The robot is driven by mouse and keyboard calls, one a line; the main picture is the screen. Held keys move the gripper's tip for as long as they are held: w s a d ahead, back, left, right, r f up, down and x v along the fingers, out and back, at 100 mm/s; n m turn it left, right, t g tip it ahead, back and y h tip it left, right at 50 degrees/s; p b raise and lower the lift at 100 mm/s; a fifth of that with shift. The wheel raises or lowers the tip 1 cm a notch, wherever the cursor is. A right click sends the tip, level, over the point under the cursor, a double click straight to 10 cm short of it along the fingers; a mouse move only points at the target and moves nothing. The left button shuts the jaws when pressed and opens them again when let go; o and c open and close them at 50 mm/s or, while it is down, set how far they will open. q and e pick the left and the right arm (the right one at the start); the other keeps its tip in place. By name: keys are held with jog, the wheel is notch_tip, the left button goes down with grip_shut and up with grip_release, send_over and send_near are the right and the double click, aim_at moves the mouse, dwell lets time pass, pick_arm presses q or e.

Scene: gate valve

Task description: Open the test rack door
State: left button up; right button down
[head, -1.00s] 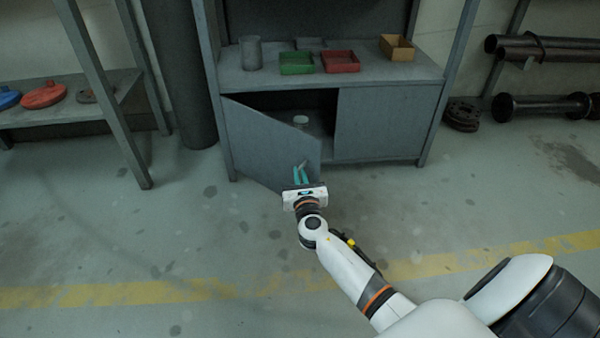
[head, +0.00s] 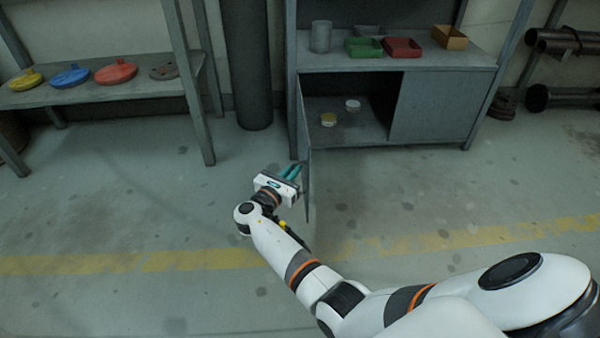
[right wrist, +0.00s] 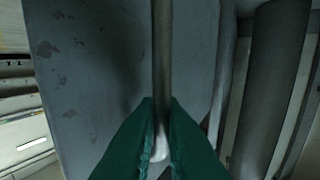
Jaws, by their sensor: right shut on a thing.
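The test rack is a grey cabinet (head: 450,105) with an open shelf on top. Its left door (head: 307,175) stands swung wide out toward me and shows nearly edge-on. The right door panel (head: 432,106) is shut. My right gripper (head: 293,171) is at the door's free side. In the right wrist view its green fingers (right wrist: 160,108) are closed around a vertical bar handle (right wrist: 162,50) on the grey door face (right wrist: 100,70). The handle is hard to make out in the head view. My left gripper is not in view.
Inside the cabinet lie a yellowish disc (head: 328,119) and a white disc (head: 352,104). A green tray (head: 362,47), a red tray (head: 402,48) and a grey cylinder (head: 321,36) stand on top. A side shelf (head: 120,88) stands left. The floor between is clear.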

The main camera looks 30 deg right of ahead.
jog(key=shift+w+a+r, duration=0.15)
jog(key=shift+w+a, duration=0.55)
jog(key=shift+w, duration=0.1)
jog(key=c, duration=1.9)
grip_release()
jog(key=shift+d, duration=0.1)
